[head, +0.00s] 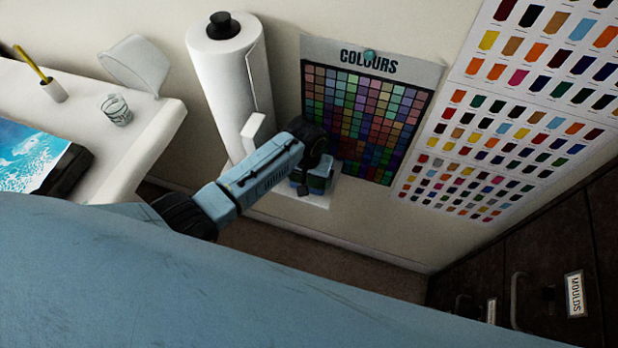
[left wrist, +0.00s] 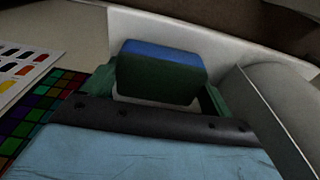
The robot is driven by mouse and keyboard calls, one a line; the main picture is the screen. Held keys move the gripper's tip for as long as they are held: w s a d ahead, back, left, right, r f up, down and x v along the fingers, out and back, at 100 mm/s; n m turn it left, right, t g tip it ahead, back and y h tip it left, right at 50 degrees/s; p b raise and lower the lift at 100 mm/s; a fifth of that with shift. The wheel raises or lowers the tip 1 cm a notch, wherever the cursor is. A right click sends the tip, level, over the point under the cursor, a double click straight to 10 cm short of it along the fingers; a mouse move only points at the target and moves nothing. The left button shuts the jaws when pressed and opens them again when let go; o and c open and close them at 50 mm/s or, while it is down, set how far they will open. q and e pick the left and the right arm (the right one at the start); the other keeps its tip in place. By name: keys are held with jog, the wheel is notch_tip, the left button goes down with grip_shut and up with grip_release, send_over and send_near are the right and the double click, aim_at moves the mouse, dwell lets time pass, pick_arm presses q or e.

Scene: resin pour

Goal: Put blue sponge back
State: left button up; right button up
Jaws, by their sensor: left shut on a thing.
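The blue sponge (left wrist: 160,75) shows in the left wrist view as a block with a blue strip along its top and a dark green face. It sits between the two green fingers of my left gripper (left wrist: 158,92), which is shut on it. In the head view my left gripper (head: 316,180) is low against the wall, over a small white shelf (head: 318,201), just right of the paper roll. The sponge is mostly hidden there by my arm and gripper. I cannot tell whether it touches the shelf. My right gripper is not in view.
A white paper roll (head: 228,85) stands close left of my gripper. A colour chart (head: 365,105) hangs on the wall behind it. A white table (head: 150,140) at left holds a glass (head: 117,109) and a brush pot (head: 55,91). Dark drawers (head: 545,250) stand at right.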

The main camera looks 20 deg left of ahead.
aim_at(308, 180)
pick_arm(q)
jog(key=shift+f, duration=0.35)
jog(key=o, duration=0.7)
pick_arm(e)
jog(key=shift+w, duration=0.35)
pick_arm(q)
jog(key=shift+r, duration=0.15)
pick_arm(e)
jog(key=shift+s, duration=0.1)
pick_arm(q)
jog(key=r+p, duration=0.1)
jog(key=r, duration=0.2)
jog(key=r+p, duration=0.1)
jog(key=r, duration=0.3)
jog(key=s+r+p, duration=0.1)
jog(key=r, duration=0.2)
jog(key=shift+r, duration=0.15)
jog(key=shift+s+r, duration=0.15)
jog(key=shift+r, duration=0.55)
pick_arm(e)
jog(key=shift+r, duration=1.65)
